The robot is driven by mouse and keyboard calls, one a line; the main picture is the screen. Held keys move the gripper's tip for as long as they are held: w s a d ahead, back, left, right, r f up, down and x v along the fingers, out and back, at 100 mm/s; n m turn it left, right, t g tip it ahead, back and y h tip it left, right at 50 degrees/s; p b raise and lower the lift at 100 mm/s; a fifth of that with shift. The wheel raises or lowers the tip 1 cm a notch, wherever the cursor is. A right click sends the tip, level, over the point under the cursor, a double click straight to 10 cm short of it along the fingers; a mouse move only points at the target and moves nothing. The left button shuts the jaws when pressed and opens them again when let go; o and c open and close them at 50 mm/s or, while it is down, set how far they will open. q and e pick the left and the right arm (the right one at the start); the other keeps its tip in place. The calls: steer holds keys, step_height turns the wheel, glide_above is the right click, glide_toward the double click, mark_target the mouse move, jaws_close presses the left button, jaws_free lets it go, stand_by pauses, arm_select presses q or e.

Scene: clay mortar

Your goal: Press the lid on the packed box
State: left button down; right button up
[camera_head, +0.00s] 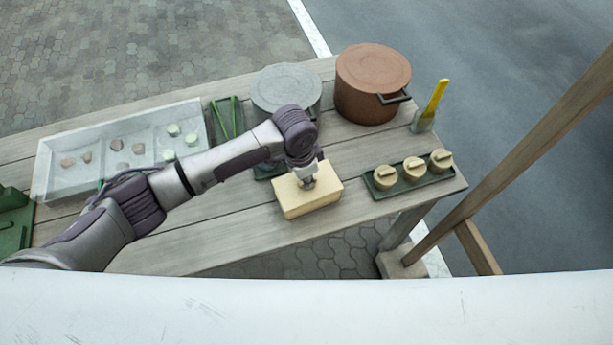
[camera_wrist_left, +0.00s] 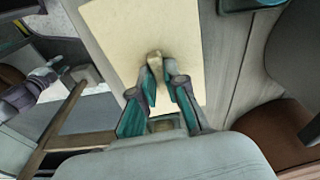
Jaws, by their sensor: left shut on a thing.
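A pale cream box (camera_head: 322,202) sits near the table's front edge, with a flat cream lid (camera_head: 291,203) on top. I cannot tell whether the lid sits flush. My left gripper (camera_head: 307,181) points down over the middle of the lid. In the left wrist view the lid (camera_wrist_left: 115,35) is a plain pale panel, and the fingers of my left gripper (camera_wrist_left: 162,72) are shut on its small tan knob (camera_wrist_left: 155,60). The box's contents are hidden. At the left of the wrist view, part of an arm that looks like my right one shows, its jaws unclear.
A grey-lidded pot (camera_head: 286,85) and a brown pot (camera_head: 372,82) stand behind. A green tray (camera_head: 411,187) with three cream round pieces is right of the box. A brush (camera_head: 434,103) stands in a holder. A white divided tray (camera_head: 70,183) with small pieces lies left.

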arm_select(q)
steer(key=shift+p, duration=0.4)
stand_by(0.8)
steer(key=shift+f, duration=0.3)
steer(key=shift+f+p, duration=0.15)
steer(key=shift+p, duration=0.25)
stand_by(0.3)
steer(key=c, duration=0.6)
jaws_free()
steer(key=shift+c, duration=0.2)
